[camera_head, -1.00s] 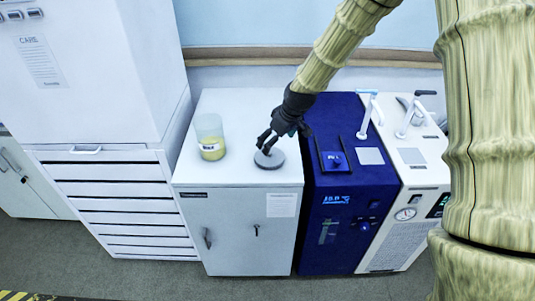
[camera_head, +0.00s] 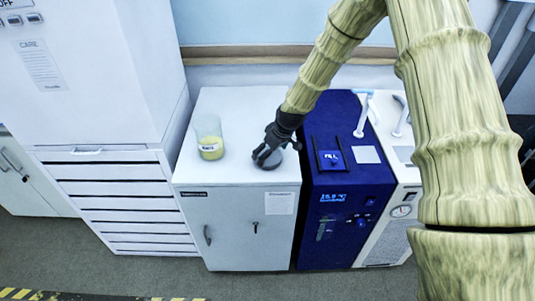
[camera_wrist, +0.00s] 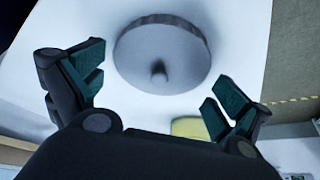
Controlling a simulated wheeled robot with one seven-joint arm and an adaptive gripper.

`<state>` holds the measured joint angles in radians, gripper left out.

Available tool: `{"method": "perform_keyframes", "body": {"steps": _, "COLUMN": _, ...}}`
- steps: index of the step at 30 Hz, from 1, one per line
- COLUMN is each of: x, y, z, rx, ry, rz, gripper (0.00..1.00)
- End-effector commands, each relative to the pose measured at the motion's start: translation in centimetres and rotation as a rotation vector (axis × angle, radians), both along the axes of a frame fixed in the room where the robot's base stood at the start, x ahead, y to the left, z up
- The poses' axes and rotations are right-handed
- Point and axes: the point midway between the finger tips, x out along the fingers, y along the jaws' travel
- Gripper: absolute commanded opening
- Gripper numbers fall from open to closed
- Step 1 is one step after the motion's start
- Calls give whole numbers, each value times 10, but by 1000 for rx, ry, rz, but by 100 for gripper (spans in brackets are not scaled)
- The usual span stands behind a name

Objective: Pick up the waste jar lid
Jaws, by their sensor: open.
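The waste jar lid is a grey disc with a small knob on top. It lies flat on the white cabinet top (camera_head: 228,165). In the head view the lid (camera_head: 272,163) is partly hidden by my gripper (camera_head: 270,153), which is just above it. In the wrist view the whole lid (camera_wrist: 162,52) shows beyond the fingertips, with its knob near the middle. My gripper (camera_wrist: 158,88) is open and empty, its two fingers spread wide apart. A clear jar with yellow contents and a white label (camera_head: 209,137) stands to the left of the lid.
A blue machine (camera_head: 345,185) with a small display stands directly right of the cabinet, and a white machine (camera_head: 403,205) with a gauge stands beyond it. A white drawer unit (camera_head: 120,200) is at the left. The cabinet top's front is clear.

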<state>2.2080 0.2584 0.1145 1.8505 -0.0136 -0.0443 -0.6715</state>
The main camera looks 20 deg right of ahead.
Motion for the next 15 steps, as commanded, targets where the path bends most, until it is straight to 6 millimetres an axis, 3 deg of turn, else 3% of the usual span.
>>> {"method": "perform_keyframes", "body": {"steps": 14, "x": 4, "y": 2, "z": -12, "rx": 0, "ry": 0, "rz": 0, "gripper": 100}}
{"method": "perform_keyframes", "body": {"steps": 15, "x": 4, "y": 2, "z": -12, "rx": 0, "ry": 0, "rz": 0, "gripper": 96}}
